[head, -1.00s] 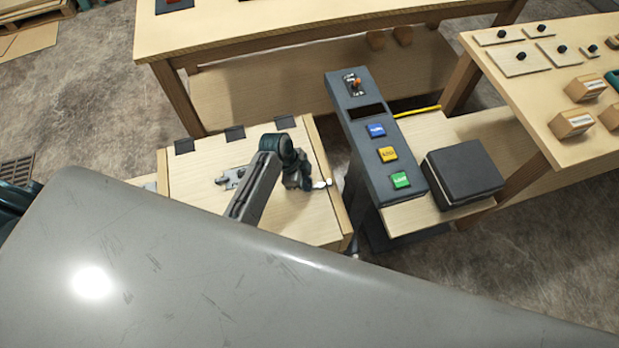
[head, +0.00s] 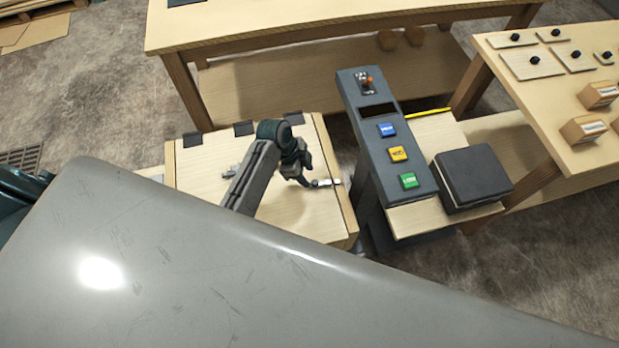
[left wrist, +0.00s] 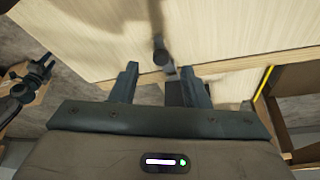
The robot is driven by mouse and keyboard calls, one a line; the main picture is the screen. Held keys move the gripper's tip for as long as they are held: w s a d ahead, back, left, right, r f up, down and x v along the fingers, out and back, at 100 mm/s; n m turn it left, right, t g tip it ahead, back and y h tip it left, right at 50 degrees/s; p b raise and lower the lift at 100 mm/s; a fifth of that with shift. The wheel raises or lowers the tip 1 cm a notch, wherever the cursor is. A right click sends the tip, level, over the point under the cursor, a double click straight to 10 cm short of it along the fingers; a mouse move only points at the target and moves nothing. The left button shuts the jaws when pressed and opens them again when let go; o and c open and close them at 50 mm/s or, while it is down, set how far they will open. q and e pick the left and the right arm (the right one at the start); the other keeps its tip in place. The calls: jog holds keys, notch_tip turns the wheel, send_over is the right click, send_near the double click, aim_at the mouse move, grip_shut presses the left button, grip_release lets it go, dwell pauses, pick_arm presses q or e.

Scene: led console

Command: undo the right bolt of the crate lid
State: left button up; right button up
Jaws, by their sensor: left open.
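The crate lid (head: 280,220) is pale wood with dark hinges along its far edge. The right bolt (head: 327,183), small and light metal, lies near the lid's right edge. My left gripper (head: 303,181) is just left of it, pointing down, partly hiding the lid. In the left wrist view my left gripper (left wrist: 160,72) is open, and the bolt's dark handle (left wrist: 160,50) shows in line with the gap between the fingertips. I cannot tell whether they touch. A left bolt (head: 230,172) is partly hidden behind my arm.
A dark console (head: 375,150) with blue, yellow and green buttons stands close right of the crate. A black box (head: 470,178) sits beside it. A workbench (head: 300,30) stands behind, and another table (head: 530,90) at the right.

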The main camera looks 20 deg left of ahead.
pick_arm(q)
jog(key=b+v, duration=0.1)
jog(key=v, duration=0.6)
jog(key=shift+s, duration=0.15)
pick_arm(e)
jog(key=shift+a+f, duration=0.35)
jog(key=shift+f, duration=0.4)
pick_arm(q)
jog(key=shift+a+f, duration=0.1)
pick_arm(e)
jog(key=shift+d, duration=0.3)
